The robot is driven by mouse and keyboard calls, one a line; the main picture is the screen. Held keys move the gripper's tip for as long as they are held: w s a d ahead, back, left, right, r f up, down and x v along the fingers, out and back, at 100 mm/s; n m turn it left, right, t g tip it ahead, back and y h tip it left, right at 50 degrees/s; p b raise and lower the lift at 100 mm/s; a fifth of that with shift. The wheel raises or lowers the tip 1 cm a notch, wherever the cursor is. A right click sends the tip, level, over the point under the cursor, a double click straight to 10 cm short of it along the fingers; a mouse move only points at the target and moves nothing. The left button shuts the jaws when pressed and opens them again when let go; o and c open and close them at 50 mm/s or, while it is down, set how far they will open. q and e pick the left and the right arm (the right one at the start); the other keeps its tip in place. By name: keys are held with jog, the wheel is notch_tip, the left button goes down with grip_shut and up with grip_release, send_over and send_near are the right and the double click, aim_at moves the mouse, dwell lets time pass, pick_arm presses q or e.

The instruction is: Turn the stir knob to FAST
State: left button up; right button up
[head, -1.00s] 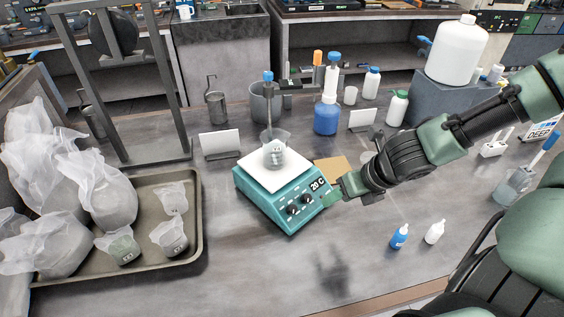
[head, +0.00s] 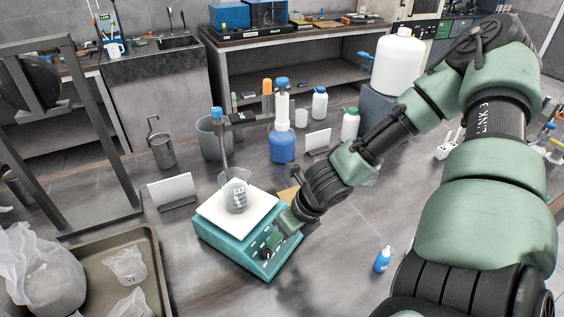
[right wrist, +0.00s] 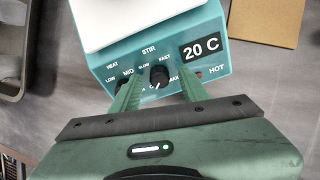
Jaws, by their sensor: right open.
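The teal stirrer hotplate (head: 215,237) stands on the bench with a beaker (head: 236,195) on its white top. In the right wrist view its front panel shows the black stir knob (right wrist: 158,75), under the STIR label with SLOW and FAST marks. A white mark on the knob's lower side seems to point downward, away from FAST. My right gripper (right wrist: 160,88) is open, with one green finger on each side of the stir knob; contact is unclear. The left finger partly covers the heat dial. In the head view the right gripper (head: 275,240) covers part of the panel. My left gripper is out of view.
A stirrer rod (head: 222,140) stands in the beaker. A blue-based bottle (head: 283,143), a grey bucket (head: 209,138) and a white card (head: 172,190) are behind the hotplate. A tray (head: 150,245) lies left. A small blue bottle (head: 382,260) stands right.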

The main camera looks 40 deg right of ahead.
jog(key=shift+f, duration=0.2)
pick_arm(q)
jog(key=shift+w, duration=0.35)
pick_arm(e)
grip_shut()
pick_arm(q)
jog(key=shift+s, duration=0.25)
